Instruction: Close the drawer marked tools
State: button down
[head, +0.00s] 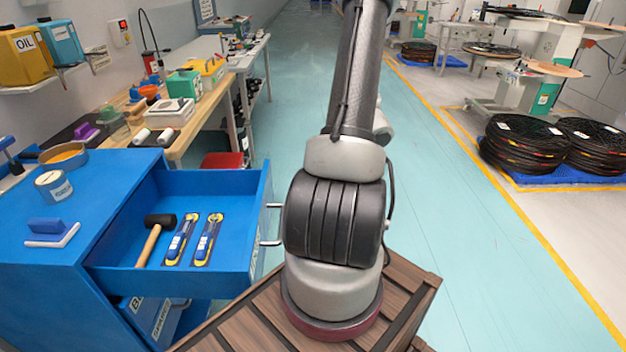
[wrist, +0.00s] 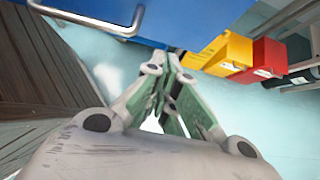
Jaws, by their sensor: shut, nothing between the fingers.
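A blue drawer (head: 212,182) stands pulled out of the blue cabinet (head: 75,275) at the left of the head view. A mallet (head: 155,236) and two yellow-and-blue tools (head: 195,240) lie in it. A metal handle (head: 271,225) is on its right-hand front, beside a label too oblique to read. In the wrist view my gripper (wrist: 170,68) is shut and empty. A blue surface (wrist: 190,18) with a metal handle (wrist: 88,18) lies beyond the fingertips; I cannot tell whether they touch it. My gripper is outside the head view.
A lower blue drawer (head: 160,318) with partly hidden labels is beneath the open one. A yellow bin (wrist: 228,52) and a red bin (wrist: 268,60) show in the wrist view. A cluttered workbench (head: 180,145) stands behind the cabinet. The aisle floor (head: 440,200) is clear.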

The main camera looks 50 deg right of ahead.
jog(key=shift+w+a+f, duration=0.6)
jog(key=shift+w+a, duration=0.3)
jog(key=shift+w+a+f, duration=0.65)
jog(key=shift+w+a, duration=0.25)
jog(key=shift+a, duration=0.05)
jog(key=shift+w+a+f, duration=0.6)
jog(key=shift+w+a, duration=0.3)
